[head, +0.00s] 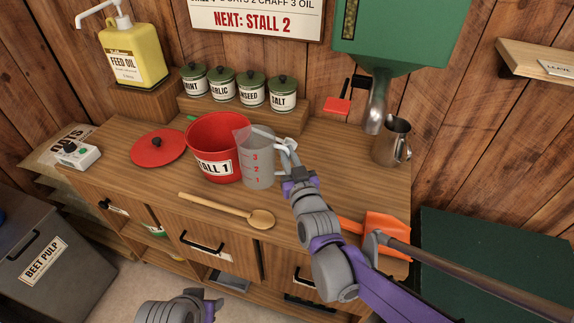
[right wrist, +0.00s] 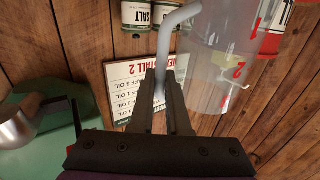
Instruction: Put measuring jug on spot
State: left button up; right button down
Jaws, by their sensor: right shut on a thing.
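The measuring jug (head: 258,170) is clear plastic with red marks, and it stands about upright just right of the red bucket (head: 205,140), overlapping its edge in the head view. I cannot tell whether its base touches the counter. My right gripper (head: 291,172) is shut on the jug's handle. The right wrist view shows the handle (right wrist: 166,45) between the fingers (right wrist: 160,85) and the jug (right wrist: 232,50) beside it. My left gripper (head: 205,303) shows only partly at the bottom edge, away from the jug; its fingers are unclear. I cannot make out a marked spot.
The wooden counter (head: 130,185) also holds a red lid (head: 158,148), a wooden spoon (head: 228,209), a steel pitcher (head: 391,143) and an orange scoop (head: 385,232). Labelled canisters (head: 252,91) stand on a raised shelf behind. A green hopper's spout (head: 377,108) hangs at the back right.

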notch_tip(320, 180, up, 12)
jog(key=shift+f+p, duration=0.2)
jog(key=shift+p, duration=0.6)
jog(key=w+d+f+m+h+p, duration=0.1)
jog(key=w+d+f+h+p, duration=0.1)
jog(key=w+d+f, duration=0.2)
jog(key=w+d+f+m+h+p, duration=0.2)
jog(key=w+d+f+h, duration=0.1)
jog(key=d+f, duration=0.7)
jog(key=w+d, duration=0.1)
jog(key=d, duration=0.2)
jog(key=shift+d+f+t, duration=0.3)
